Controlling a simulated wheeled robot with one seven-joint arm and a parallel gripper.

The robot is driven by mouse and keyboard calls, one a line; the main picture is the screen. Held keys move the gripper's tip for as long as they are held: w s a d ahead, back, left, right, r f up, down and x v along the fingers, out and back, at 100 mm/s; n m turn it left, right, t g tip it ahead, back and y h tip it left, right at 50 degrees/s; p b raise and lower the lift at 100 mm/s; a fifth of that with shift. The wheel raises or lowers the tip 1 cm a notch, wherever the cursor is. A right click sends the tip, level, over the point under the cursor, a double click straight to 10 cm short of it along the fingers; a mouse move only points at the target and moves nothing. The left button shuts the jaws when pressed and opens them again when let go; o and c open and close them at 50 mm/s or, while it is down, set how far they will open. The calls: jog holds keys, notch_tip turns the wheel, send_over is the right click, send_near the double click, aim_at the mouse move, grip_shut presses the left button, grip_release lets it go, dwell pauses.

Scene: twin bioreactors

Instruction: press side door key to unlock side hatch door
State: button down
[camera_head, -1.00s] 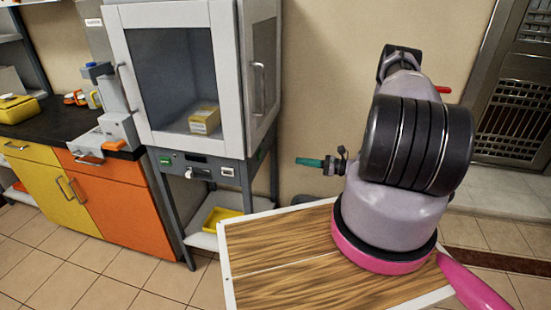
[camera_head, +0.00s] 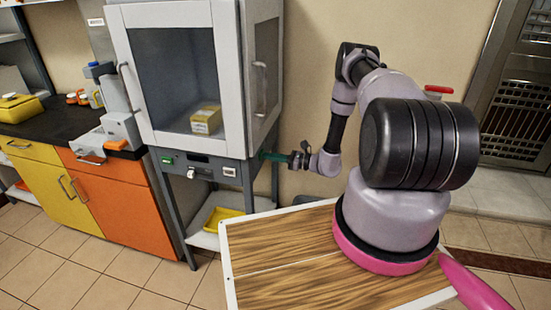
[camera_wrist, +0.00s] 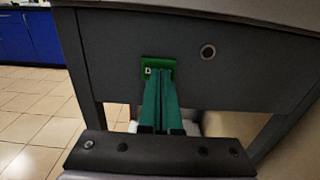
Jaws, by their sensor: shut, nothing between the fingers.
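The side door key (camera_wrist: 150,66) is a small green plate marked "D" on the grey side panel below the cabinet in the wrist view. My gripper (camera_wrist: 161,74) is shut and empty, its teal fingertips together over the lower part of the key. I cannot tell whether they press it. In the head view my gripper (camera_head: 264,156) reaches the cabinet's right side, at the grey base, and the key there is hidden or too small to make out. The side hatch door (camera_head: 263,50) is above it on the cabinet's right face, with a vertical handle, and looks shut.
The front door (camera_head: 171,75) of the cabinet (camera_head: 200,168) is shut, with a yellow box (camera_head: 206,120) inside. A yellow tray (camera_head: 219,218) lies on the shelf below. Orange and yellow drawers (camera_head: 112,203) stand left.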

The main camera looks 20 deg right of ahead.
jog(key=shift+x, duration=0.95)
jog(key=shift+r, duration=0.15)
jog(key=v, duration=1.5)
jog(key=shift+d, duration=0.1)
